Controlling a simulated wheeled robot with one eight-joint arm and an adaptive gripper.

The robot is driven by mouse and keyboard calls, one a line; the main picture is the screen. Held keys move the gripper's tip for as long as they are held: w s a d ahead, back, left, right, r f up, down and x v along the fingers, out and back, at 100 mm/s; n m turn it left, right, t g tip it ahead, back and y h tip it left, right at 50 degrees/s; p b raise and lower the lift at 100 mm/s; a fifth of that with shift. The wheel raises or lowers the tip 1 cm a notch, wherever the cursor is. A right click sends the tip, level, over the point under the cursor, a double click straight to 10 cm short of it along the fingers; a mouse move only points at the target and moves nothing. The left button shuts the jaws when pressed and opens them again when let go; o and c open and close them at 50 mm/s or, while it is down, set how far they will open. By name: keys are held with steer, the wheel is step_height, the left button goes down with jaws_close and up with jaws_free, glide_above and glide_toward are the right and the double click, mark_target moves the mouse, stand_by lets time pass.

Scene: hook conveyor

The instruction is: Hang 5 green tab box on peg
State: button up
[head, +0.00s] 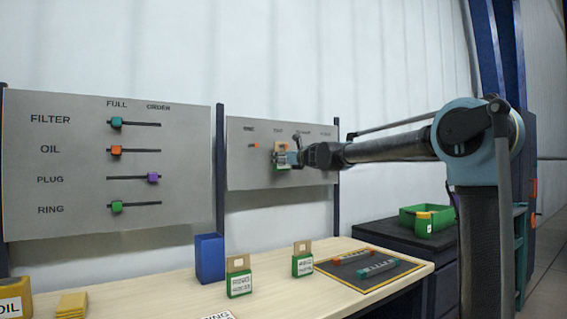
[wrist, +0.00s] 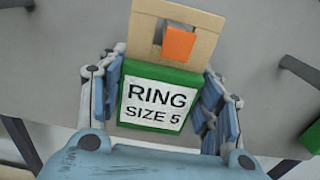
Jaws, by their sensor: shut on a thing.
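My gripper (wrist: 168,108) is shut on a green tab box (wrist: 128,110) with a tan tab and a white label reading RING SIZE 5. In the head view my gripper (head: 292,158) holds the box (head: 282,167) upright at the right grey board (head: 240,170). An orange block-shaped peg end (wrist: 179,44) shows at the hole in the tab and overlaps its right side. I cannot tell how far the peg goes through. Two more green tab boxes stand on the table, one labelled RING (head: 239,284) and one further right (head: 302,266).
A left board (head: 80,175) carries coloured sliders. A dark mat (head: 345,272) holds orange and teal bars. A green bin (head: 408,217) sits on a dark cabinet at right. A dark rod (wrist: 298,70) juts out at right in the wrist view.

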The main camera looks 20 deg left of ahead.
steer(key=o, duration=1.1)
steer(key=shift+d, duration=0.1)
